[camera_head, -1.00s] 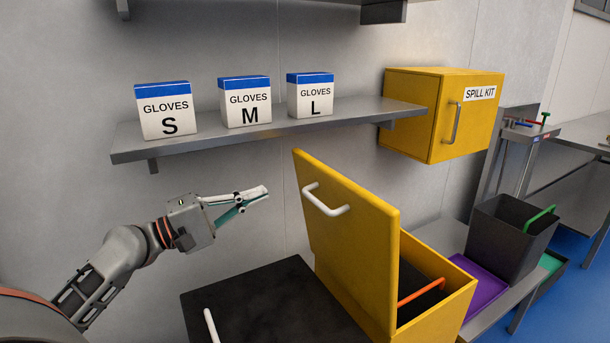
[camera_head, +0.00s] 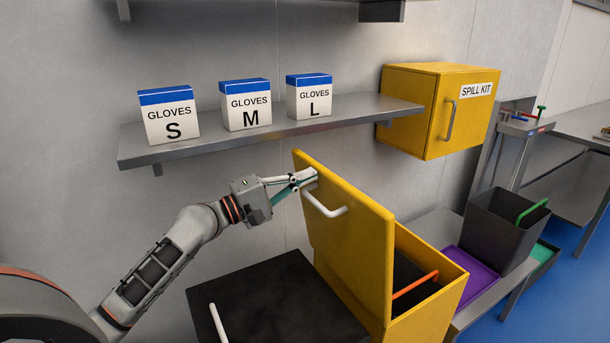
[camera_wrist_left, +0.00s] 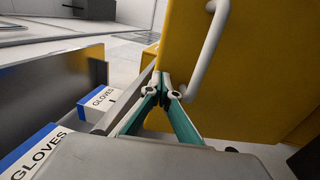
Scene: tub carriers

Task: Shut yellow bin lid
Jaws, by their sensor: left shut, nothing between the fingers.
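The yellow bin (camera_head: 432,315) stands at the lower right with its yellow lid (camera_head: 345,235) raised, close to upright. The lid has a white handle (camera_head: 325,205) on the face toward the left. My left gripper (camera_head: 312,177) is shut and empty at the lid's upper left, close to the handle. In the left wrist view, the closed fingertips (camera_wrist_left: 163,88) are close beside the lid (camera_wrist_left: 255,75) and the lower end of its handle (camera_wrist_left: 203,50). I cannot tell whether they touch. My right gripper is not in view.
A black-lidded bin (camera_head: 275,305) stands left of the yellow bin. A shelf (camera_head: 275,132) with glove boxes (camera_head: 247,105) is above, beside a yellow spill kit cabinet (camera_head: 440,110). A dark bin (camera_head: 500,230) and purple lid (camera_head: 472,275) are at the right.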

